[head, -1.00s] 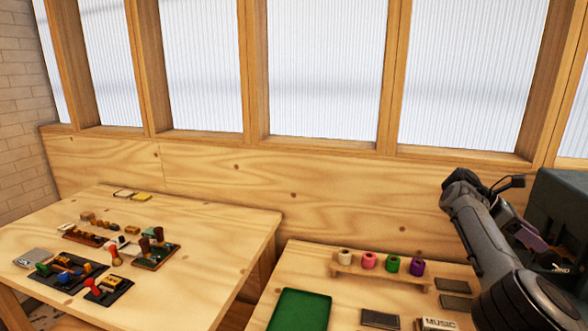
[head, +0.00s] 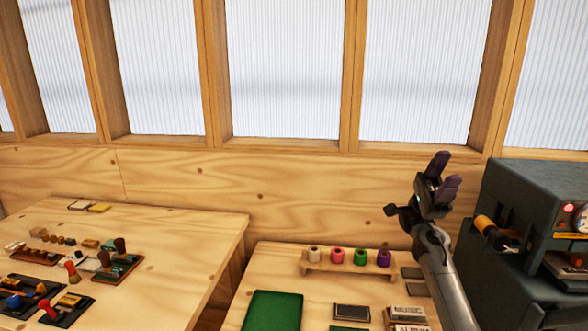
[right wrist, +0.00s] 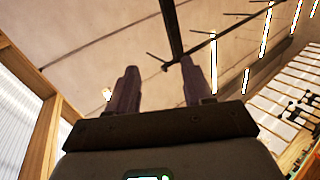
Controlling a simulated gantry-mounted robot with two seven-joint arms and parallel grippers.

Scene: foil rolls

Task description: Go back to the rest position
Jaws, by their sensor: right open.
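My right gripper (head: 441,177) is raised above the right-hand table, its dark fingers pointing up in front of the plywood wall. In the right wrist view its two fingers (right wrist: 160,92) stand apart with nothing between them, and the ceiling shows beyond. The foil rolls, white (head: 314,254), pink (head: 337,256), green (head: 360,257) and purple (head: 384,258), stand in a row on a small wooden rack (head: 345,272), left of and below the gripper. My left gripper is not in view.
A dark grey machine (head: 520,215) with an orange-handled part stands close on the right of my arm. A green mat (head: 272,312) and dark pads (head: 351,312) lie on the right table. The left table (head: 170,235) holds stamps and small tools.

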